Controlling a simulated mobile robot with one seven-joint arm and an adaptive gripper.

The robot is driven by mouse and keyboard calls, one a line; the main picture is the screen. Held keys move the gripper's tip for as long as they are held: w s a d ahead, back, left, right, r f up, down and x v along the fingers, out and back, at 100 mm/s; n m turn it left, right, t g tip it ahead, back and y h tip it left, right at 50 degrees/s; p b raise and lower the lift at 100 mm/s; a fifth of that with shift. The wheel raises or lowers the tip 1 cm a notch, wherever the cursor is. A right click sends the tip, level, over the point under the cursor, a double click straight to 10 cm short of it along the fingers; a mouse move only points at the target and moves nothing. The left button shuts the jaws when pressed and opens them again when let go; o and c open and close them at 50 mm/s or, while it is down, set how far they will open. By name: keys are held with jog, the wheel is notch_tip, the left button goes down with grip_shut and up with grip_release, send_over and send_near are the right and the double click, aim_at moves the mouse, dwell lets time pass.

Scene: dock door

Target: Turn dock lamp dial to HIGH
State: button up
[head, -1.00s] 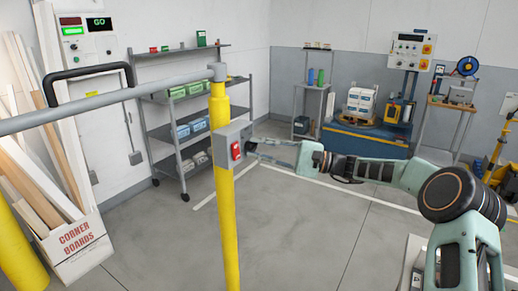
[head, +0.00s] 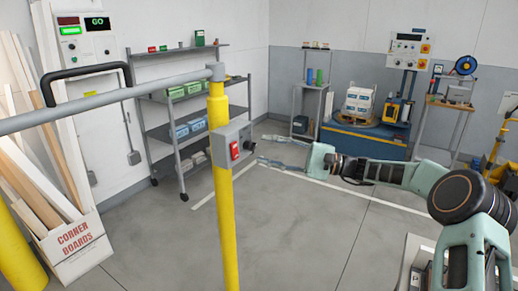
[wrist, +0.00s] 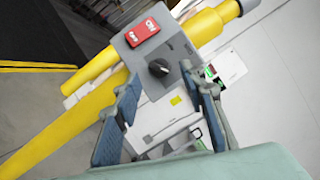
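A grey box (head: 230,140) is fixed to a yellow post, with a black dial (head: 250,145) on its right-hand face. In the wrist view the dial (wrist: 159,68) is a round black knob on the grey face, beside a red ON/OFF switch (wrist: 142,32). Its markings are too small to read. My gripper (head: 264,149) is just right of the box, fingers spread. In the wrist view my gripper (wrist: 160,82) is open and empty, its blue-padded fingertips on either side of the dial's line and apparently short of it.
The yellow post (head: 223,220) carries a grey rail (head: 120,96) running left. Behind stands a grey shelf rack (head: 180,130) with boxes. A carton of corner boards (head: 75,250) is at the left. The floor right of the post is mostly clear.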

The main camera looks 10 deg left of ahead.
jog(key=d+f, duration=0.1)
jog(key=d, duration=0.7)
jog(key=shift+w+d, duration=0.15)
jog(key=shift+d, duration=0.15)
jog(key=shift+f, duration=0.1)
